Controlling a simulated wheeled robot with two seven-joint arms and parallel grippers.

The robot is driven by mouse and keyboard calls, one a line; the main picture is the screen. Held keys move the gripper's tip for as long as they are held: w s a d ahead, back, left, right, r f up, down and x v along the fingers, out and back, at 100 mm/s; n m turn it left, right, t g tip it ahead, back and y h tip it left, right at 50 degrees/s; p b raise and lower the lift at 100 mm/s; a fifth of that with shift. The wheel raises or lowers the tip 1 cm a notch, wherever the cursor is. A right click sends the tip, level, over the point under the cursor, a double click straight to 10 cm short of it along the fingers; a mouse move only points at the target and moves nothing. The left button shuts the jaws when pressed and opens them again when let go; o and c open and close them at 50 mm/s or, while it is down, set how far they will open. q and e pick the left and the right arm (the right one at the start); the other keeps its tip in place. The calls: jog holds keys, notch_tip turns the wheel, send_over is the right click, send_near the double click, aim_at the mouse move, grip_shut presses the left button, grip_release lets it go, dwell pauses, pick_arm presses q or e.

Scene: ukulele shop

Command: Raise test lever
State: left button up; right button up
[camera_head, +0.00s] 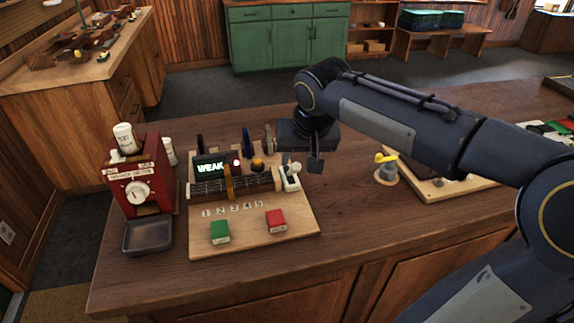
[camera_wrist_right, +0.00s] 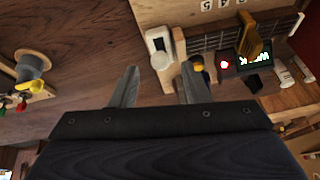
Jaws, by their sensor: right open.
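The test board (camera_head: 262,236) lies on the wooden counter with a small display reading "WEAK" (camera_head: 210,168) and a lit red lamp. A white lever with a rounded knob (camera_head: 291,176) stands at the right end of its fretted strip. The lever also shows in the right wrist view (camera_wrist_right: 160,50), beyond the fingertips. My right gripper (camera_head: 301,163) is open and empty, just behind and above the lever. In the right wrist view its two fingers (camera_wrist_right: 156,86) are spread apart, with the lever ahead of the gap. I see no contact. My left gripper is out of view.
A green block (camera_head: 220,231) and a red block (camera_head: 276,220) sit on the board's front. A red dial box (camera_head: 139,190) with a grey tray (camera_head: 148,236) stands left. A grey spool-like post with a yellow top (camera_head: 386,172) stands right. Bare counter lies between.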

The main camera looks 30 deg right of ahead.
aim_at(296, 164)
jog(key=x, duration=0.5)
jog(key=shift+w+f, duration=0.15)
jog(key=shift+f, duration=0.15)
grip_shut()
